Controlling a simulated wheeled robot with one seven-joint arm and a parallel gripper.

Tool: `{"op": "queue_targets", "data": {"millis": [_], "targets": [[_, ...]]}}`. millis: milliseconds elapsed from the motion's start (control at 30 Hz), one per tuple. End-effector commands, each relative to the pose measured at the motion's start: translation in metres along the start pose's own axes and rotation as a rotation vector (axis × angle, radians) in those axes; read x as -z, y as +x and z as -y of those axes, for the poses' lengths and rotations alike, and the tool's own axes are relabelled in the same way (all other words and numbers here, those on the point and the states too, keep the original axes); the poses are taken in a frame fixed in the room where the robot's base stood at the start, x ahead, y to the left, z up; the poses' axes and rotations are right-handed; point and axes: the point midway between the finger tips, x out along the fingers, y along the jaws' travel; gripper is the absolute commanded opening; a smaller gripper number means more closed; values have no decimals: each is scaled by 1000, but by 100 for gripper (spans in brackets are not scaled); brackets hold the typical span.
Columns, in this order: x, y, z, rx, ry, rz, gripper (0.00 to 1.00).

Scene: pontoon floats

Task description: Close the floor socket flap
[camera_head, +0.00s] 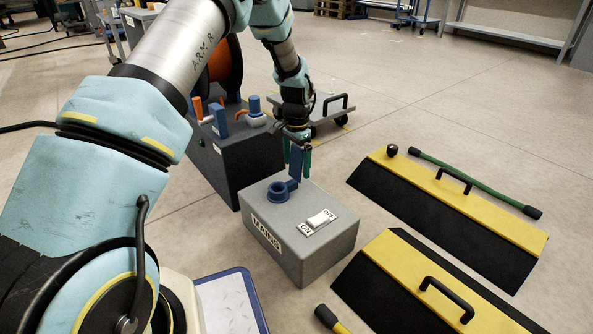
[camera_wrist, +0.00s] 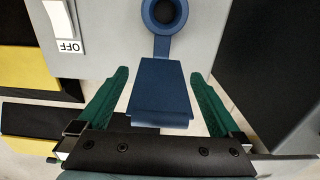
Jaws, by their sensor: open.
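The floor socket is a blue round socket (camera_head: 278,191) on top of a grey box (camera_head: 312,254) marked MAINS. Its blue flap (camera_head: 296,166) stands raised at the far side of the socket. In the wrist view the flap (camera_wrist: 160,92) shows as a broad blue plate joined by a narrow strip to the socket ring (camera_wrist: 165,12). My gripper (camera_head: 297,158) is at the flap, with its green fingers pointing down. In the wrist view my gripper (camera_wrist: 163,92) is open, one finger on each side of the flap, with visible gaps on both sides.
An ON/OFF switch (camera_head: 320,219) sits on the same box. A dark cabinet (camera_head: 240,160) with orange and blue fittings stands behind left. Yellow and black ramps (camera_head: 450,195) with black handles lie to the right, beside a green bar (camera_head: 475,183). Open floor lies beyond.

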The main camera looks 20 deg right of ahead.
Motion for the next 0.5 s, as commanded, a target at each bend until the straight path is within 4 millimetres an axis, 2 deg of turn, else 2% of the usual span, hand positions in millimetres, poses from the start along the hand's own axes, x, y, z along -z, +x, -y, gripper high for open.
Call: {"op": "queue_targets", "data": {"millis": [67, 333, 500], "targets": [[0, 6, 0, 1, 0, 0, 100], [0, 6, 0, 1, 0, 0, 99], [0, 6, 0, 1, 0, 0, 80]]}}
